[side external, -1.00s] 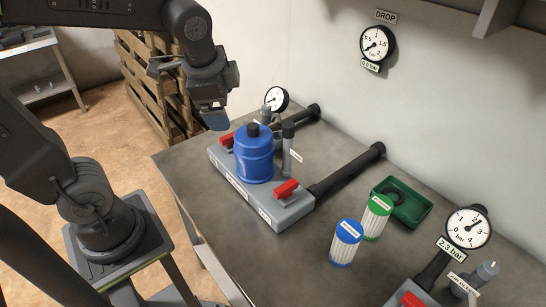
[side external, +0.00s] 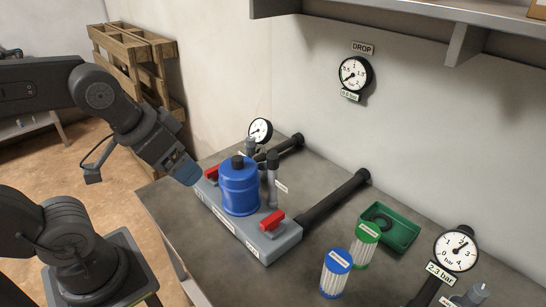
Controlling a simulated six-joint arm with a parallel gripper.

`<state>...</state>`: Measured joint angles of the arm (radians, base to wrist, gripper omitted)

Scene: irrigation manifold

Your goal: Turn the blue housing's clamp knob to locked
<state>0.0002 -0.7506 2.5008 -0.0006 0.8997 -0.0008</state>
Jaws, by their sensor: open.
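The blue housing (side external: 239,190) stands upright on a grey manifold block (side external: 246,231) on the table. A dark knob (side external: 238,162) sits on top of its lid; whether this is the clamp knob, and its setting, I cannot tell. A red handle (side external: 272,220) is on the block right of the housing, and another red handle (side external: 211,173) is at its left. My gripper (side external: 187,172) is left of the housing, tilted down toward the block's left end. It is open and appears empty; its fingertips are seen from the side. It looks apart from the housing, though the gap is hard to judge.
A blue-capped filter (side external: 336,273) and a green-capped filter (side external: 363,245) stand on the table (side external: 300,275) right of the block. A green tray (side external: 391,231) holds a dark ring. Dark pipes (side external: 340,196) run toward the wall. Gauges (side external: 456,249) stand around.

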